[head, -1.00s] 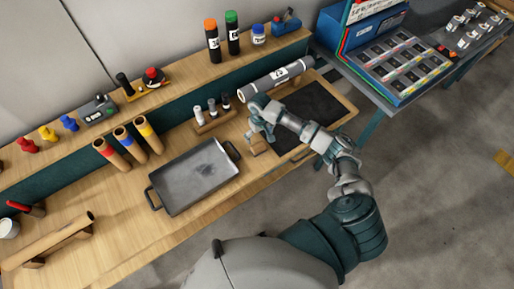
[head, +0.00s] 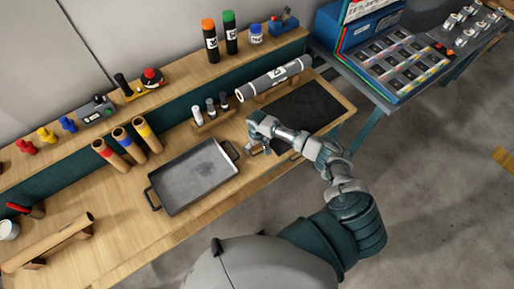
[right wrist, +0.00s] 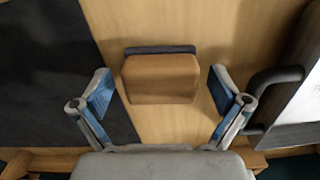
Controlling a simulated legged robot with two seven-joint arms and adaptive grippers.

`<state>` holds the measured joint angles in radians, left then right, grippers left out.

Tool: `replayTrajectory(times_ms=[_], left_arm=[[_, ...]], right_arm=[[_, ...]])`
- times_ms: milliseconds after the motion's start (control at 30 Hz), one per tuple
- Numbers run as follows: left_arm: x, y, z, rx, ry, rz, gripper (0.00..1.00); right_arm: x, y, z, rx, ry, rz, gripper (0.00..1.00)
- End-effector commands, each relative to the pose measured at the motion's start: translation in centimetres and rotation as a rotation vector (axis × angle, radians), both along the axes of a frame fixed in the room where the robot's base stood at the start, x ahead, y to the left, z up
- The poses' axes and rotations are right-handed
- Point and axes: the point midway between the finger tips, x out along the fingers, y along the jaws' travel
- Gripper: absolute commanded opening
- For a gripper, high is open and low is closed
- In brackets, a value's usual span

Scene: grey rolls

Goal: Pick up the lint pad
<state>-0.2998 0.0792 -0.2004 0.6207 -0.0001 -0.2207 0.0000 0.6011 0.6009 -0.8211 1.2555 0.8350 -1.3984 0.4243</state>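The lint pad looks like a wooden block with a dark layer along one edge. In the right wrist view the lint pad (right wrist: 160,80) lies on the wooden bench, centred between and just beyond my fingertips. My right gripper (head: 257,146) is open and empty, its fingers spread either side of the block with clear gaps. In the head view the gripper mostly covers the lint pad (head: 257,151). My left gripper is not in view.
A grey tray with dark handles (head: 195,178) stands left of my right gripper. A dark mat (head: 308,107) lies to the right, with a grey roll (head: 274,78) behind it. Small bottles in a wooden rack (head: 211,113) stand behind the gripper.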

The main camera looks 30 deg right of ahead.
Motion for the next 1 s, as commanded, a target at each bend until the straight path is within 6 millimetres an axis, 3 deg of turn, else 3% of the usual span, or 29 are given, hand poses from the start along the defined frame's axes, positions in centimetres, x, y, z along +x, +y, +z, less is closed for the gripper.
replayTrajectory(times_ms=[33, 233, 633, 900, 1000], left_arm=[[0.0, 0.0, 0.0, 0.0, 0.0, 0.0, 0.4], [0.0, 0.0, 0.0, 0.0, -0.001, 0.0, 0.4], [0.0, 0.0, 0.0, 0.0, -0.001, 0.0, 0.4], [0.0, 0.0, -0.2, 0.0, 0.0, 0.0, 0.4], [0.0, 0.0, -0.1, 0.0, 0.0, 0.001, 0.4]], right_arm=[[0.0, 0.0, 0.0, 0.0, 0.0, 0.0, 0.82], [0.0, 0.0, 0.0, -0.001, 0.001, 0.0, 0.33], [-0.1, 0.0, 0.2, 0.0, 0.004, 0.001, 0.33], [0.0, 0.0, 3.4, 0.0, -0.001, 0.0, 0.33], [-1.6, 1.0, 3.6, 0.001, 0.005, 0.005, 0.33]])
